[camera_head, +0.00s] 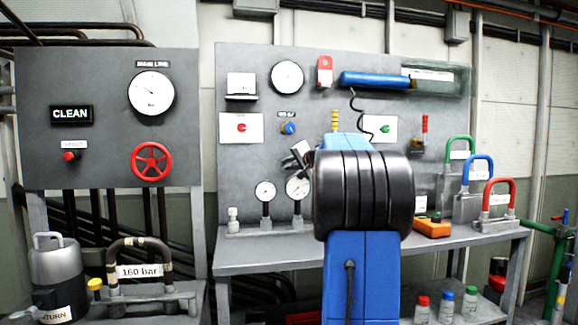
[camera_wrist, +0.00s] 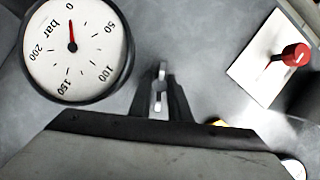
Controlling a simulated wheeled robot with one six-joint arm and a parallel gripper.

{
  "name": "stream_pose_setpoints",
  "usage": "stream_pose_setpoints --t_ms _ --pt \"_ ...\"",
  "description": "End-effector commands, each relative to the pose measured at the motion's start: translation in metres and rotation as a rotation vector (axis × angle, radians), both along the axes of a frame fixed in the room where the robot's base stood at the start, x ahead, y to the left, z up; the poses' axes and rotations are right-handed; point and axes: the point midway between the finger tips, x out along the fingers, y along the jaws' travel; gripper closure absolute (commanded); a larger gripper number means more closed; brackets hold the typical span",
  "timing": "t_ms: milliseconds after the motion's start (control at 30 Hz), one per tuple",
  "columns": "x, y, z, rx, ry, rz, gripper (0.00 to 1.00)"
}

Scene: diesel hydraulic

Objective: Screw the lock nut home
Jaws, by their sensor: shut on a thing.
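My gripper (camera_wrist: 160,88) shows in the wrist view with its dark fingers close together on a small grey metal piece (camera_wrist: 160,86). This piece appears to be the lock nut, but its shape is small and blurred. I cannot tell whether it sits on a thread. In the head view my gripper (camera_head: 300,154) is in front of the grey panel, just above a small round gauge (camera_head: 297,187). My black and blue arm hides much of the panel's middle there, and the nut cannot be made out.
A bar gauge (camera_wrist: 74,46) is close at the left in the wrist view, its needle near 0. A red knob (camera_wrist: 293,56) on a white plate stands out at the right. Lockout padlocks (camera_head: 497,198) and an orange device (camera_head: 432,228) are on the bench (camera_head: 470,242).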

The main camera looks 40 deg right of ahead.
Motion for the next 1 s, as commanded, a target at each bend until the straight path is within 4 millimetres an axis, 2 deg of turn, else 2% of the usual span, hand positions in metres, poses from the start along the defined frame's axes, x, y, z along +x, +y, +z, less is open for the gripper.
stream_pose_setpoints --t_ms 500,1000 --pt "-0.0005 -0.0008 -0.0026 0.359 -0.217 -0.001 1.0" --pt "-0.0003 -0.0008 -0.0028 0.481 -0.291 -0.002 1.0"
